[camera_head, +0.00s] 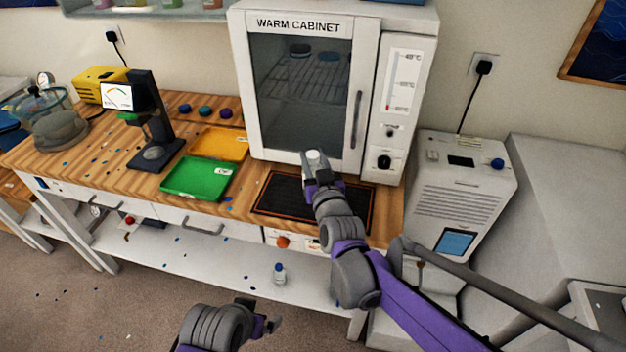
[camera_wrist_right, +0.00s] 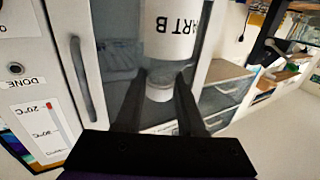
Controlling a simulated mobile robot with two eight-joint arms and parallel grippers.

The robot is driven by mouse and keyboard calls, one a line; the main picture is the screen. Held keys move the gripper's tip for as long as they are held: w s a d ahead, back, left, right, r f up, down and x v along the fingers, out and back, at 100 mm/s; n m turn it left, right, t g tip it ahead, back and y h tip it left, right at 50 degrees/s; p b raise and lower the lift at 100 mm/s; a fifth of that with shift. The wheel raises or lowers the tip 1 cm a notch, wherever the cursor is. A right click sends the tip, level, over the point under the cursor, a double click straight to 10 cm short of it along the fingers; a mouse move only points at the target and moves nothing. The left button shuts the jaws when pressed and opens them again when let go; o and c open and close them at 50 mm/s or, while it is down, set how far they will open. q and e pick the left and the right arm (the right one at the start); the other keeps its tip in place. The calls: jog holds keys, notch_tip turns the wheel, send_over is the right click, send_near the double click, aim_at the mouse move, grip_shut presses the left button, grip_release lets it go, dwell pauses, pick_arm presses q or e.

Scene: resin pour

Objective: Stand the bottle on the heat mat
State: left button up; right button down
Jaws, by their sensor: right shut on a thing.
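My right gripper (camera_head: 318,176) is shut on a bottle with a white cap (camera_head: 314,157). In the right wrist view, the bottle (camera_wrist_right: 172,28) is white with "PART B" on it, upside down in that picture, between the fingers (camera_wrist_right: 160,82). The heat mat (camera_head: 274,196) is a black panel with an orange edge on the bench before the warm cabinet. In the head view the gripper and arm overlap the mat's middle and hide most of the bottle; its gap to the mat cannot be told. My left gripper (camera_head: 268,326) is low at the front, its jaws unclear.
The warm cabinet (camera_head: 300,100), door shut, stands behind the mat. Green (camera_head: 198,178) and yellow (camera_head: 219,144) trays lie to its left, beyond them a black stand (camera_head: 152,125). A small blue-capped bottle (camera_head: 279,273) stands on the lower shelf. A white unit (camera_head: 462,190) stands right.

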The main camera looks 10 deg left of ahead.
jog(key=shift+f, duration=2.75)
jog(key=shift+f+b, duration=0.25)
jog(key=shift+b, duration=0.05)
jog(key=c, duration=0.5)
grip_release()
jog(key=shift+r, duration=0.1)
jog(key=shift+r, duration=0.1)
